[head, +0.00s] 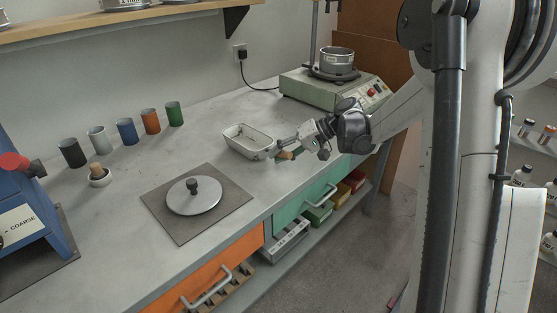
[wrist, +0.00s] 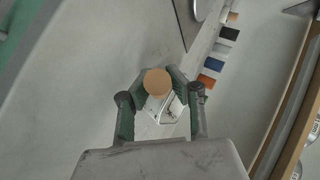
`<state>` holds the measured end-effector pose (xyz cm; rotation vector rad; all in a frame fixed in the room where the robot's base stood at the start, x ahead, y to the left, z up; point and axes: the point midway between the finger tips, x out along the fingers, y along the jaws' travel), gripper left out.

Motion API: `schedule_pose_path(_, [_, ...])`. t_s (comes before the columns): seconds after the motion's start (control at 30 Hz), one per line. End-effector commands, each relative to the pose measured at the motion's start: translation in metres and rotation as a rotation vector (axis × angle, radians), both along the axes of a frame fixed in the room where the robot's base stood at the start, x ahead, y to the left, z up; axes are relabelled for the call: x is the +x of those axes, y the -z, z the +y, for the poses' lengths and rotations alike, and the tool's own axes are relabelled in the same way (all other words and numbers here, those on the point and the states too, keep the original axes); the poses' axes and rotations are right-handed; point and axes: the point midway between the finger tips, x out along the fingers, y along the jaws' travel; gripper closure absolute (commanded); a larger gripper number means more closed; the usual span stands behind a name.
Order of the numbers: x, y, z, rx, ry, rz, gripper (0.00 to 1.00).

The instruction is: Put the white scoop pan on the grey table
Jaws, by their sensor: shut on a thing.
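The white scoop pan (head: 247,143) is a shallow, rounded-rectangular pan with dark specks inside. It is over the grey table (head: 120,215), near its front edge; I cannot tell whether its base touches the top. My gripper (head: 286,152) is at the pan's right end, shut on its wooden handle, whose tip shows below the fingers. In the wrist view my gripper (wrist: 158,88) has its green-padded fingers on both sides of the round wooden handle end. A small part of the white pan (wrist: 163,109) shows beyond it; the rest is hidden.
A grey mat (head: 160,212) with a knobbed metal disc (head: 194,197) lies left of the pan. Several coloured cups, including a green one (head: 174,114), stand along the wall. A green-grey machine (head: 318,88) stands behind right. Bare table lies between cups and pan.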

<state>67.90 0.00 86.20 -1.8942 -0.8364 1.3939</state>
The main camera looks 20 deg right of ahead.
Motion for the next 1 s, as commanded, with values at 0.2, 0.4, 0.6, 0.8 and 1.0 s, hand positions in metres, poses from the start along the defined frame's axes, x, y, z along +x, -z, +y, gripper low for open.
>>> schedule_pose_path(0.2, [0.000, 0.010, 0.000, 0.001, 0.000, 0.000, 1.00])
schedule_pose_path(0.4, [0.000, 0.012, 0.000, 0.001, 0.000, 0.000, 1.00])
schedule_pose_path(0.6, [0.000, 0.011, 0.000, 0.000, 0.000, 0.000, 0.66])
schedule_pose_path(0.8, [0.000, 0.011, 0.000, 0.000, 0.000, 0.000, 0.66])
schedule_pose_path(1.0, [-0.003, 0.001, -0.012, 0.000, 0.004, 0.000, 0.66])
